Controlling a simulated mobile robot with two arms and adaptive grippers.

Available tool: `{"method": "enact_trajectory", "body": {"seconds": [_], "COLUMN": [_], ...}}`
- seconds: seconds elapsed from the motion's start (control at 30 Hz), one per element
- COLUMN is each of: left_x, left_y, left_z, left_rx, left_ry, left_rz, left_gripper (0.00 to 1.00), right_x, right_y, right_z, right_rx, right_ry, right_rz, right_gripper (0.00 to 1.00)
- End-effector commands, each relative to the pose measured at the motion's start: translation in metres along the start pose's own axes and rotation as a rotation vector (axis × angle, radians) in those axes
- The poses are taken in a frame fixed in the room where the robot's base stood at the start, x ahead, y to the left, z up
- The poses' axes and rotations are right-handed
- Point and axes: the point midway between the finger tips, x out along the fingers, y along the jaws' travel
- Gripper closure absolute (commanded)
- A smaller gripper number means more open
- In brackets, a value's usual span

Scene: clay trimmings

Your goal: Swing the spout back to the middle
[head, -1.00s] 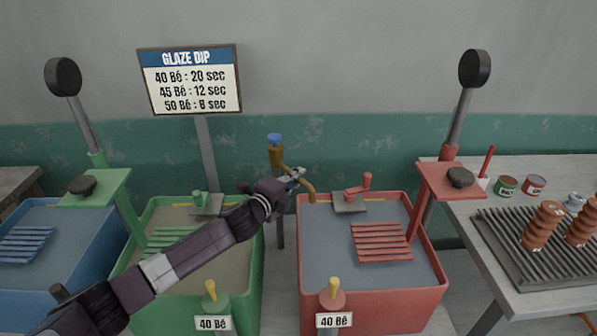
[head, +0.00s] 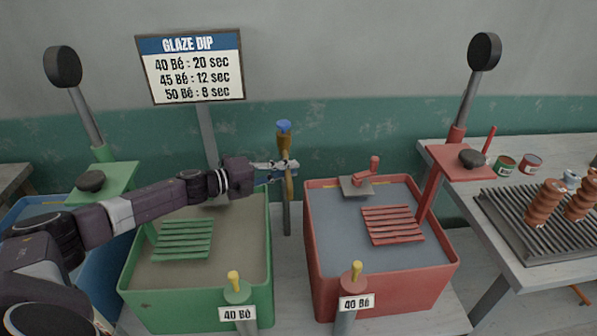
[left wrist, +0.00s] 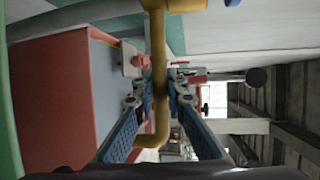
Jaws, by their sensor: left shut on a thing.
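The brass spout (head: 289,184) hangs from a brass tap with a blue handle (head: 284,127) on a post between the green vat and the red vat. In the head view the spout points toward the camera, over the gap between the vats. My left gripper (head: 289,170) is shut on the spout. In the left wrist view the spout (left wrist: 159,70) runs between the two fingers and bends at its lower end. My right gripper is not in view.
The green vat (head: 125,290) stands left of the post and the red vat (head: 310,225) right of it, each with a slatted rack. A glaze dip sign (head: 190,68) stands behind. A table (head: 560,275) with insulators on a ribbed tray is at the right.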

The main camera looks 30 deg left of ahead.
Motion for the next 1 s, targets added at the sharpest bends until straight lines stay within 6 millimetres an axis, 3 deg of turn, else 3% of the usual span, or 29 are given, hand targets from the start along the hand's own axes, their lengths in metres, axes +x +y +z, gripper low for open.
{"method": "enact_trajectory", "body": {"seconds": [0.2,0.53,0.57,0.7,1.0], "left_x": [-0.004,-0.004,-0.004,-0.004,-0.004], "left_y": [0.002,0.001,0.001,0.001,0.001], "left_z": [0.003,0.003,0.003,0.003,0.002], "left_rx": [0.005,0.005,0.005,0.005,0.004], "left_ry": [0.018,0.018,0.018,0.018,0.019], "left_rz": [0.000,0.000,0.000,-0.001,-0.001], "left_gripper": [1.00,1.00,0.86,0.71,0.70], "right_x": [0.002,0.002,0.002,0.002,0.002], "right_y": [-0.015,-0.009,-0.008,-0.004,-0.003], "right_z": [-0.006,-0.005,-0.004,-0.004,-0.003], "right_rx": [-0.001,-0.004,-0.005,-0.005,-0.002], "right_ry": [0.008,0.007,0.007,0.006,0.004], "right_rz": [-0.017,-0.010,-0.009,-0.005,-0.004], "right_gripper": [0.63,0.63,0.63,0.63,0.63]}}
